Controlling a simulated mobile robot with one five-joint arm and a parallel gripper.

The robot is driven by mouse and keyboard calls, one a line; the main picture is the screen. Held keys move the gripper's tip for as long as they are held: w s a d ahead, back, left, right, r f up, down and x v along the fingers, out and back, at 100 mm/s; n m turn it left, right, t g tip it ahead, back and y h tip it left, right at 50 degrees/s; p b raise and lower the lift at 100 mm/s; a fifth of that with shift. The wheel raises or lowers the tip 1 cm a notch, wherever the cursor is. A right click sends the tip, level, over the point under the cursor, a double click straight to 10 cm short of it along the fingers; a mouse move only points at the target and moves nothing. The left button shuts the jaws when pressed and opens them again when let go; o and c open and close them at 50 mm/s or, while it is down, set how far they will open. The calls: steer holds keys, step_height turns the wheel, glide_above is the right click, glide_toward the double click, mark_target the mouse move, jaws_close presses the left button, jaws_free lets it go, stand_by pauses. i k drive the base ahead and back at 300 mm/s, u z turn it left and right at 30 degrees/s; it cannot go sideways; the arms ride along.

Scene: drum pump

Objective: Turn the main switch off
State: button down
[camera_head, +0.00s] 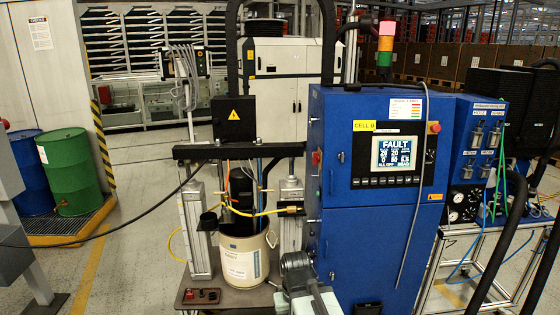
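A blue cabinet (372,235) marked CELL B stands at the centre right, with a lit screen (395,153) reading FAULT. On its left side face is a small red switch (316,157), likely the main switch; its handle position is too small to tell. A red round button (435,128) sits at the upper right of the front face. My gripper (298,268) seems to be the grey end of the arm rising from the bottom edge, low beside the cabinet's left side. It is below the red switch and apart from it. Its fingers cannot be made out.
A drum pump frame with a pale drum (245,258) stands left of the cabinet, with hoses and cables around it. A small red switch box (202,295) lies at its base. A gauge panel (478,150) is at right. Blue and green barrels (72,172) stand far left.

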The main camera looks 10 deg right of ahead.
mark_target(316, 159)
steer(key=u, duration=0.85)
steer(key=i, duration=1)
steer(key=z, duration=0.1)
